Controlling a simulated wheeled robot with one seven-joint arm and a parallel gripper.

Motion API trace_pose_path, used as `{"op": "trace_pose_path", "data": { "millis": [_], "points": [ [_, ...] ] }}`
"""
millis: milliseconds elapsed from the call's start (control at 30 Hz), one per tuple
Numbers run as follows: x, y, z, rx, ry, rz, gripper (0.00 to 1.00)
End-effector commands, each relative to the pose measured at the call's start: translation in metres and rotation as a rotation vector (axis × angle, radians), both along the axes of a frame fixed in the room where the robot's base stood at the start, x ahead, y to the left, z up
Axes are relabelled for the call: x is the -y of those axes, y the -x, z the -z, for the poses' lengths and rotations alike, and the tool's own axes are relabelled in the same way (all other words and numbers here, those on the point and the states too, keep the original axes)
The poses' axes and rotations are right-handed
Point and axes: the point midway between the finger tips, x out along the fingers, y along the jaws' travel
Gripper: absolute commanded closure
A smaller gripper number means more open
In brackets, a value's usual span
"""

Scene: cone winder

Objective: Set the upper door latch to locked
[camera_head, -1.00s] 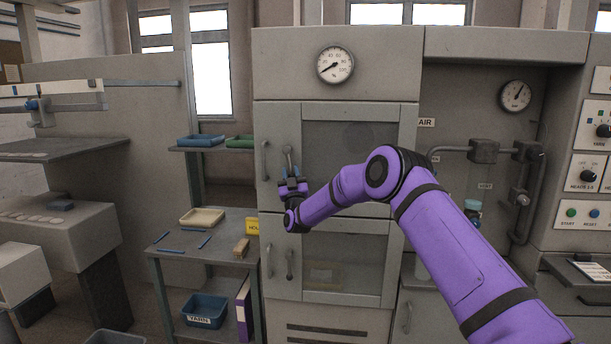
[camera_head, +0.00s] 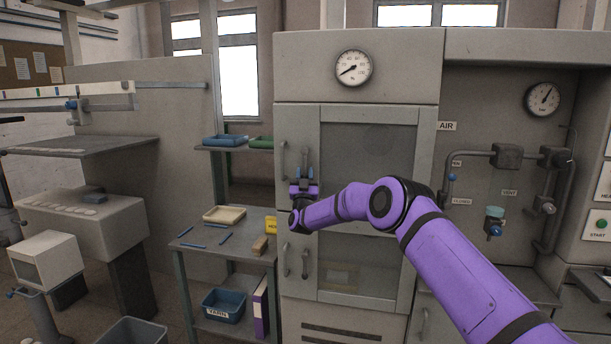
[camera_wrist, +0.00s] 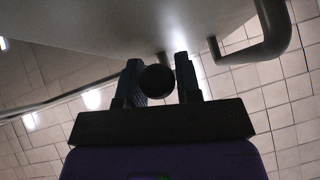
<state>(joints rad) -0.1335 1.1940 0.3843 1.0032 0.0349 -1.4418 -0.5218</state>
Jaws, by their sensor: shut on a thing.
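The upper door latch (camera_head: 307,157) is a small grey lever on the left frame of the upper cabinet door (camera_head: 370,150). Its visible part stands about upright. My gripper (camera_head: 304,173) is at its lower end, with the fingers partly hiding it. In the wrist view, my gripper (camera_wrist: 160,80) has its two fingers on either side of a dark round knob (camera_wrist: 157,81), close to the grey door surface. The gripper is shut on the latch. Any lock marking is hidden or too small to read.
The upper door's fixed handle (camera_head: 284,160) is just left of the latch; a curved handle bar also shows in the wrist view (camera_wrist: 270,40). A lower door (camera_head: 365,265) with its own handle and latch is below. A side table (camera_head: 205,240) stands at the left.

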Motion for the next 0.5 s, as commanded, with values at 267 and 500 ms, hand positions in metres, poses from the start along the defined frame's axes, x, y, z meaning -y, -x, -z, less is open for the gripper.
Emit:
{"op": "trace_pose_path", "data": {
  "millis": [267,500],
  "points": [
    [-0.0008,0.0002,-0.0013,0.001,0.0,-0.001,0.45],
    [-0.0013,0.0039,0.0028,0.0,0.0,-0.001,0.45]
  ]
}}
